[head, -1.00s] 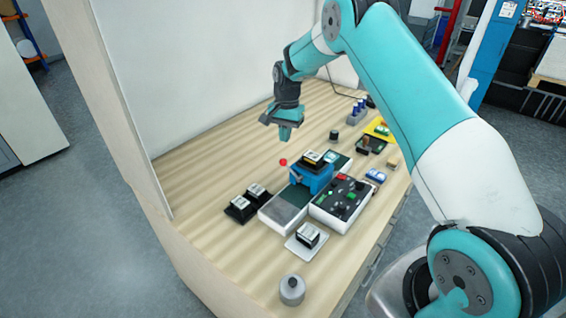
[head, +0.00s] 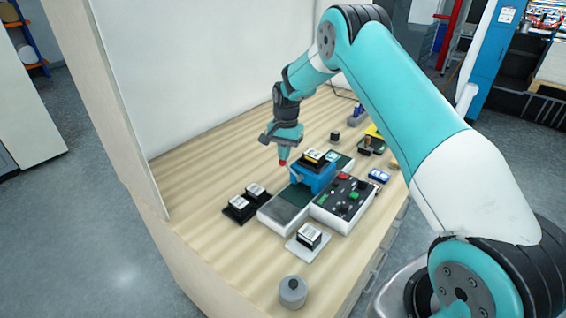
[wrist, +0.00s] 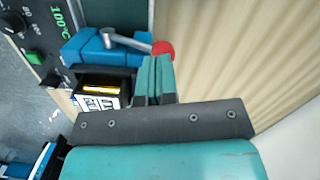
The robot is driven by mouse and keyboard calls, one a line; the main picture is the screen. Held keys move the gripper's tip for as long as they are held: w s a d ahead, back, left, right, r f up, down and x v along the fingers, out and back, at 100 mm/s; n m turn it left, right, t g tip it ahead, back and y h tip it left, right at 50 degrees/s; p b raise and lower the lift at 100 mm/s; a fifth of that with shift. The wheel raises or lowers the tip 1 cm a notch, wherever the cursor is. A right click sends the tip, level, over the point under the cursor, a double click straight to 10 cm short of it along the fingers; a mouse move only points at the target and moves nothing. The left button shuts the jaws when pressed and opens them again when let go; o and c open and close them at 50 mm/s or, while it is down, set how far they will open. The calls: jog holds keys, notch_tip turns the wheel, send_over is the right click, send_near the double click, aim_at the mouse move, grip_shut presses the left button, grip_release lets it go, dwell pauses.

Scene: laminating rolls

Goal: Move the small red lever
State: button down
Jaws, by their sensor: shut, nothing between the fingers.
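The small lever has a red ball knob (wrist: 162,48) on a grey metal arm (wrist: 125,40) that comes out of a blue block (wrist: 85,45). In the head view the blue block (head: 318,176) sits on the laminating machine, and the red knob (head: 283,163) shows at its left, right below my fingertips. My gripper (head: 284,152) is shut and empty, pointing down. In the wrist view my closed teal fingers (wrist: 156,68) end right at the knob. I cannot tell whether they touch it.
A control panel (head: 340,203) with knobs and buttons adjoins the block. Black holders (head: 240,208) with small boxes stand at left, a box on a white plate (head: 294,247) in front, and a grey weight (head: 292,292) near the front edge. The table left of the lever is clear.

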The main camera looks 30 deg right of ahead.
jog(key=shift+f, duration=0.1)
notch_tip(320, 180, down, 2)
jog(key=shift+f+b, duration=0.25)
jog(key=shift+b, duration=0.65)
jog(key=shift+r, duration=0.25)
jog(key=shift+w+d+r, duration=0.25)
jog(key=shift+w+d, duration=0.2)
jog(key=shift+d, duration=0.15)
jog(key=shift+w+d+r, duration=0.25)
jog(key=shift+w+d, duration=0.2)
jog(key=shift+d, duration=0.1)
jog(key=shift+r, duration=0.1)
notch_tip(320, 180, up, 17)
jog(key=w+d+b, duration=0.1)
jog(key=shift+d, duration=0.2)
jog(key=shift+b, duration=0.3)
